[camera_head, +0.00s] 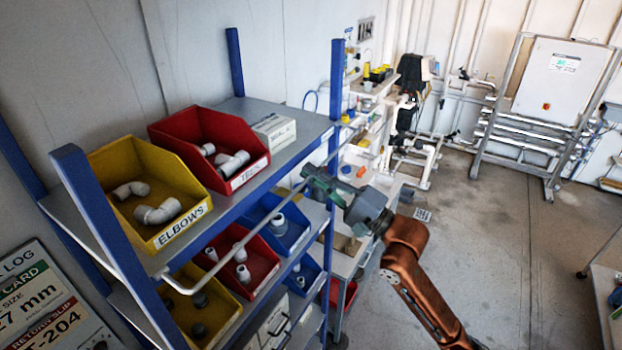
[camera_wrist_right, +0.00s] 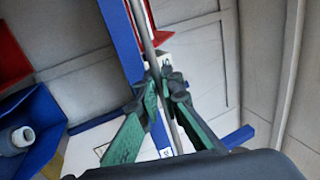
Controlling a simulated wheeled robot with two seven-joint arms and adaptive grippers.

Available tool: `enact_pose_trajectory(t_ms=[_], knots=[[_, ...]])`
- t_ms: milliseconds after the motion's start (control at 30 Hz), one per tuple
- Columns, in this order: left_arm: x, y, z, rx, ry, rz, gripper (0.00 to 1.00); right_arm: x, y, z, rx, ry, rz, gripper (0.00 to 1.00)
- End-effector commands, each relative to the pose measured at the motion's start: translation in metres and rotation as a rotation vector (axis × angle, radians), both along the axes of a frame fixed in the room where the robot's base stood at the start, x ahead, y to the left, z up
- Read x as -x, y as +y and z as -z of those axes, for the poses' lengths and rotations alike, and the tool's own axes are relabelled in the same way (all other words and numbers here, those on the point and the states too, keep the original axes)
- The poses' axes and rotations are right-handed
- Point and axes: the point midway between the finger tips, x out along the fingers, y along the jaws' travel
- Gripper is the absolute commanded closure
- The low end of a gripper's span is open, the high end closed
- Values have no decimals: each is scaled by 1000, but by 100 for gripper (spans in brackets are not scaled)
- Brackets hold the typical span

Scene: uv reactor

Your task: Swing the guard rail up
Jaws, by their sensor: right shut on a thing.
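The guard rail (camera_head: 232,251) is a thin grey bar with a bent near end. It runs along the front of the blue shelf rack at about upper-shelf height, in front of the bins. My right gripper (camera_head: 318,182) reaches it from the right, near its far end. In the right wrist view, the green fingers of my right gripper (camera_wrist_right: 163,88) are closed around the rail (camera_wrist_right: 146,32), which passes between them. My left gripper is not in view.
The shelf rack (camera_head: 88,192) holds a yellow elbow bin (camera_head: 163,238), a red tees bin (camera_head: 243,176), a white box (camera_head: 273,132) and several lower bins. A workbench stands beyond it. A grey-framed panel (camera_head: 562,82) stands at the back right. Open floor (camera_head: 490,260) lies right of my arm.

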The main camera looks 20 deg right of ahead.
Motion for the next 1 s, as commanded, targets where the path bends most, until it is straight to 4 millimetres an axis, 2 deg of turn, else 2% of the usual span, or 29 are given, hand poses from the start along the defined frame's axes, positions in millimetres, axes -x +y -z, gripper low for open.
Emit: enact_pose_trajectory(t_ms=[33,500,1000], knots=[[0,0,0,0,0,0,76,1,-1,-8,33,25,4,100],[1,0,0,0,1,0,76,-3,1,-37,306,379,8,100],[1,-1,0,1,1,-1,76,-15,11,-59,556,710,3,100]])
